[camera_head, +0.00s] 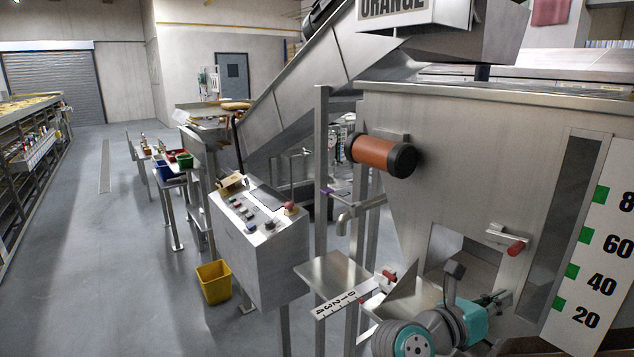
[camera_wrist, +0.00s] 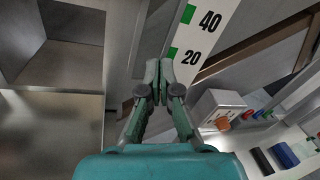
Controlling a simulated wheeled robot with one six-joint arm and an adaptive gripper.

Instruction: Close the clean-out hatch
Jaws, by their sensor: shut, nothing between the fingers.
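The clean-out opening (camera_head: 468,262) in the lower front of the steel hopper (camera_head: 450,150) is uncovered, and its dark inside shows. A bare metal flap (camera_head: 408,300), which looks like the hatch, slants outward below the opening's left side; my arm hides part of it. In the wrist view, the opening (camera_wrist: 72,38) is at upper left with a flat metal panel (camera_wrist: 50,125) below it. My gripper (camera_head: 498,297) is right of the opening's lower edge. In the wrist view, its fingertips (camera_wrist: 155,85) are together and empty, pointing toward the hopper near the level scale.
A red-handled latch (camera_head: 512,244) sticks out right of the opening. The level scale (camera_head: 590,250) stands farther right. A small shelf (camera_head: 333,270) with a numbered strip and a control box (camera_head: 262,240) stand left. A yellow bin (camera_head: 214,282) is on the floor; the left aisle is clear.

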